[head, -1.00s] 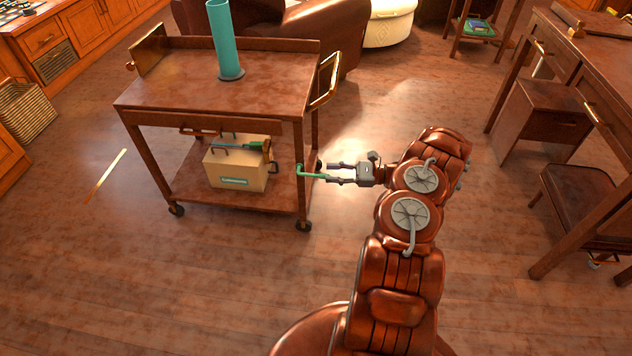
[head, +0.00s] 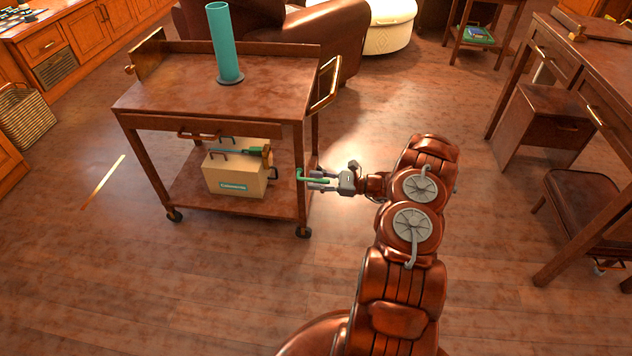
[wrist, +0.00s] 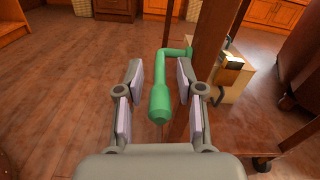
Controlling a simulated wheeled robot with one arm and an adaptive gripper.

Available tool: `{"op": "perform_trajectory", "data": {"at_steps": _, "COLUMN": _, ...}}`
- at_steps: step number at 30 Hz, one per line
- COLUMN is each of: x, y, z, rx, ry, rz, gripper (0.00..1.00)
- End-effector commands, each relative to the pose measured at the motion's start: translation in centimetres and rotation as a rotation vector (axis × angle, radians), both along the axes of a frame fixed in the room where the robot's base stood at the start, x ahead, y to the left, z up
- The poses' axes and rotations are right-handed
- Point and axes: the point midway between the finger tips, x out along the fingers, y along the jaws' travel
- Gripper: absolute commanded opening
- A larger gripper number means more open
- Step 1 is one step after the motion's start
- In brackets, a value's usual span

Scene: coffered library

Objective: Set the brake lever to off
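The brake lever is a green bent bar (head: 313,178) on the right side of the wooden cart (head: 220,100), near the cart's front right leg. In the wrist view the green lever (wrist: 162,100) runs from its bend toward me and ends in a thick rounded grip. My gripper (head: 325,180) is at the lever from the right. In the wrist view my gripper (wrist: 161,95) is open, with one finger pad on each side of the lever's grip. Gaps show between both pads and the grip. No off marking is readable.
A cardboard box (head: 238,172) with tools on it sits on the cart's lower shelf. A teal cylinder (head: 225,45) stands on the cart's top. A desk (head: 590,75) and a chair (head: 580,200) are at the right. The floor in front of the cart is clear.

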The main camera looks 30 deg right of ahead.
Motion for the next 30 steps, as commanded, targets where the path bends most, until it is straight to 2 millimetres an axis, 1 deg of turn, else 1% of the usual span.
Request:
{"op": "perform_trajectory", "data": {"at_steps": 8, "x": 0.09, "y": 0.08, "z": 0.02, "rx": 0.000, "ry": 0.000, "rz": -0.001, "gripper": 0.37}}
{"op": "perform_trajectory", "data": {"at_steps": 18, "x": 0.08, "y": 0.08, "z": 0.02, "rx": 0.001, "ry": -0.001, "rz": -0.001, "gripper": 0.02}}
{"op": "perform_trajectory", "data": {"at_steps": 19, "x": 0.08, "y": 0.08, "z": 0.02, "rx": 0.001, "ry": -0.001, "rz": -0.001, "gripper": 0.00}}
{"op": "perform_trajectory", "data": {"at_steps": 30, "x": 0.07, "y": 0.02, "z": 0.03, "rx": 0.001, "ry": -0.001, "rz": -0.002, "gripper": 0.00}}
